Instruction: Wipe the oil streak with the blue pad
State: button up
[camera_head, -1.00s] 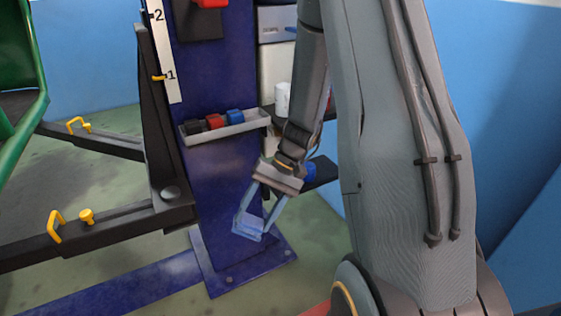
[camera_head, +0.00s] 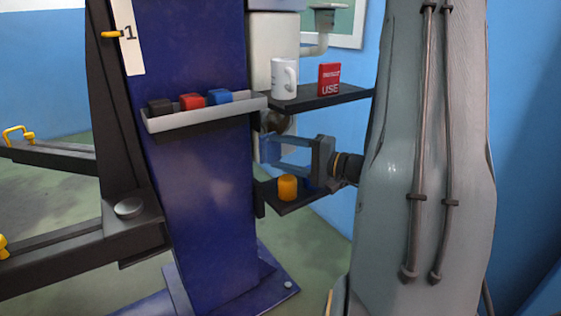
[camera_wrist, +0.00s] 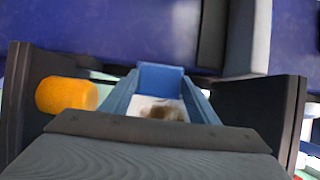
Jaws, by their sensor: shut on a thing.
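The blue pad (camera_head: 265,149) is held between my gripper's fingertips (camera_head: 269,152), with the fingers pointing left beneath the upper shelf. It also shows in the wrist view (camera_wrist: 161,77), between the ends of both blue fingers. My gripper (camera_wrist: 160,90) is shut on it. A brown smear, apparently the oil streak (camera_wrist: 157,111), shows on a white surface through the gap between the fingers. A brownish patch in the head view (camera_head: 276,121), just above the pad, appears to be the same mark. I cannot tell whether the pad touches that surface.
The upper black shelf (camera_head: 312,98) holds a white mug (camera_head: 284,79) and a red box (camera_head: 329,79). The lower shelf (camera_head: 297,202) holds an orange cylinder (camera_head: 287,188), close beside my gripper. A grey tray (camera_head: 205,116) with coloured blocks hangs on the blue post (camera_head: 205,200).

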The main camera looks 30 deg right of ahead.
jog(key=shift+w+d+m+t+h+b, duration=0.2)
jog(key=shift+d+m+t+h, duration=0.1)
jog(key=shift+d, duration=0.3)
jog(key=shift+w+d+m+t+h+b, duration=0.2)
jog(key=shift+d+h, duration=0.1)
jog(key=shift+d, duration=0.25)
jog(key=shift+w+a, duration=0.1)
jog(key=shift+w, duration=2.7)
jog(key=shift+w+b, duration=0.6)
jog(key=shift+w, duration=0.4)
jog(key=shift+w+d+b, duration=0.15)
jog(key=shift+d+b, duration=0.4)
jog(key=shift+d, duration=2.45)
jog(key=shift+w+d+b, duration=0.1)
jog(key=shift+d+b, duration=0.45)
jog(key=shift+d, duration=2.4)
jog(key=shift+w+d+r, duration=0.1)
jog(key=shift+d, duration=0.85)
jog(key=shift+r+p, duration=0.45)
jog(key=shift+r, duration=0.65)
jog(key=shift+s+a+f, duration=0.1)
jog(key=shift+s+a, duration=0.05)
jog(key=shift+a, duration=0.8)
jog(key=shift+s+a, duration=0.1)
jog(key=shift+a, duration=0.8)
